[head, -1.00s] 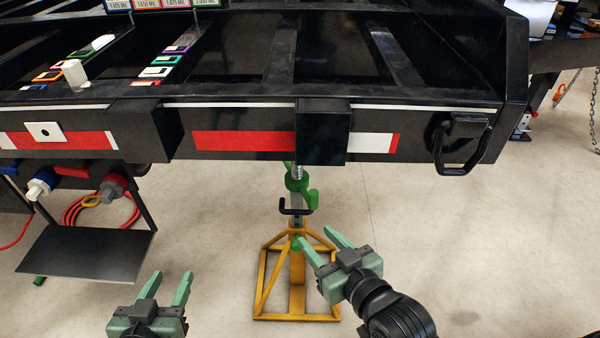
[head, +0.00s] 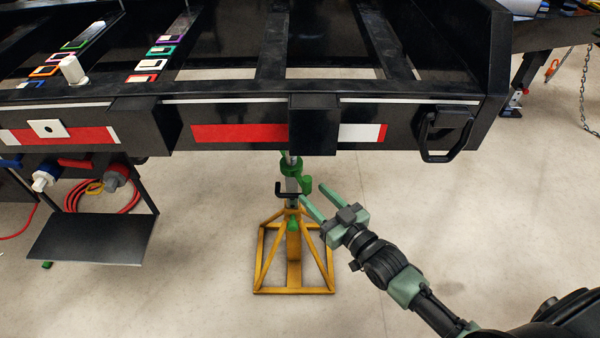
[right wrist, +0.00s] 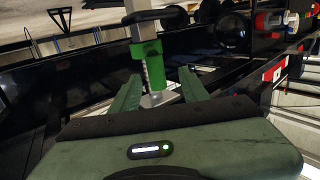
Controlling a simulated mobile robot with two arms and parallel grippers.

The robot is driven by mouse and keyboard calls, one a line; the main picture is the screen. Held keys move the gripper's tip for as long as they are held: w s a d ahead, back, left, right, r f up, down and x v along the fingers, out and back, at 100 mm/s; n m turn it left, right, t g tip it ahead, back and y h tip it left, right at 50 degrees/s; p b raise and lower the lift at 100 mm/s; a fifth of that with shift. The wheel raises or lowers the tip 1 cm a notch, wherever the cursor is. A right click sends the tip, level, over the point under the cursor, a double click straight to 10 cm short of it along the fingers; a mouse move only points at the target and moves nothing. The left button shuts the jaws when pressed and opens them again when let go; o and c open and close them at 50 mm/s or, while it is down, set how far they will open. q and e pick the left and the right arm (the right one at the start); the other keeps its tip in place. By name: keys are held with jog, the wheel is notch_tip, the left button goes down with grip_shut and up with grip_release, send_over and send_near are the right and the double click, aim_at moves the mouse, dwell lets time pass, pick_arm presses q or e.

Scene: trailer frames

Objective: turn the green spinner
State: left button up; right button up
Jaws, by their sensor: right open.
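The green spinner (head: 291,168) sits on a threaded post at the top of a yellow jack stand (head: 259,272), just under the trailer's edge. A green tab hangs at its right side, and a black handle (head: 279,189) sticks out below it. My right gripper (head: 312,193) is open, just right of and below the spinner, pointing up and left. In the right wrist view the spinner (right wrist: 146,52) shows beyond and between the open fingers (right wrist: 158,80), with bright threads beside it. Nothing is between the fingertips that I can make out. My left gripper is out of view.
The black trailer frame (head: 400,115) with red and white strips spans above the stand. A black handle ring (head: 447,135) hangs at its right. A dark shelf (head: 92,238) and red cable (head: 125,200) are at left. The floor around the stand is clear.

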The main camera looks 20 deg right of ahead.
aim_at(300, 182)
jog(key=shift+w+d+r, duration=0.2)
jog(key=shift+r, duration=0.05)
jog(key=shift+w+r+t, duration=0.1)
jog(key=shift+w+t, duration=0.1)
jog(key=shift+t, duration=0.1)
jog(key=b+x, duration=0.1)
jog(key=x, duration=0.5)
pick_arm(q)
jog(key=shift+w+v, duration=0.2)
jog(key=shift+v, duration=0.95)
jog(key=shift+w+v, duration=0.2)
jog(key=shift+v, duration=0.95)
pick_arm(e)
jog(key=shift+w+a, duration=0.3)
jog(key=shift+w, duration=0.35)
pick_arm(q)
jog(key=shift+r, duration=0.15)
pick_arm(e)
grip_shut()
